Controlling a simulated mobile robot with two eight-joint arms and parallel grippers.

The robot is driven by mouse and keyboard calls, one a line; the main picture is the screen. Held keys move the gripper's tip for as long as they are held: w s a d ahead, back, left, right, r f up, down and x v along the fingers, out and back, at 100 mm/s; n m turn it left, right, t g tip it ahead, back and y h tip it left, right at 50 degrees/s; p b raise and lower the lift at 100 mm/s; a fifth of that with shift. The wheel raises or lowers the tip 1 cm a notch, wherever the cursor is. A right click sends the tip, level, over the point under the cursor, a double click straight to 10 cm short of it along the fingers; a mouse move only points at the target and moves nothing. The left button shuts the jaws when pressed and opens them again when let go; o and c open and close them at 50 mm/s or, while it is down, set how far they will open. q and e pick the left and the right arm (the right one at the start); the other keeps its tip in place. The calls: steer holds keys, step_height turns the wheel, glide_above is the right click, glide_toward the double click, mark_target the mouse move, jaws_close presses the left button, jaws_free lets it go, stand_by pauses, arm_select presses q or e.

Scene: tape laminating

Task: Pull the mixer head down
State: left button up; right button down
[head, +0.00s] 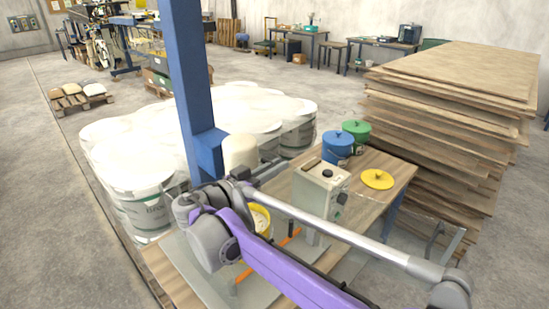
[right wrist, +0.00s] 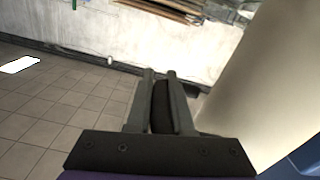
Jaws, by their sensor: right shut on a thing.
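The mixer has a tall blue column (head: 192,75) and a cream cylindrical mixer head (head: 240,152) beside it. In the right wrist view the mixer head (right wrist: 255,75) fills the right side, close to my fingers. My right gripper (right wrist: 160,85) is shut on a dark handle (right wrist: 161,108) between its fingers. In the head view my right gripper (head: 238,176) is just below the mixer head, partly hidden by my own arm. A yellow bucket (head: 259,217) stands below the head, partly covered by my arm. My left gripper is not in view.
A grey control box (head: 320,192) stands on the wooden table (head: 395,165), with a yellow lid (head: 377,179), a blue bucket (head: 338,146) and a green bucket (head: 356,130). White buckets (head: 135,190) crowd the left side. A tall board stack (head: 450,110) stands at the right.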

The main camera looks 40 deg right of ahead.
steer(key=shift+f, duration=0.3)
steer(key=c, duration=0.8)
jaws_free()
steer(key=shift+r, duration=0.1)
step_height(320, 180, up, 10)
steer(key=shift+p, duration=1.05)
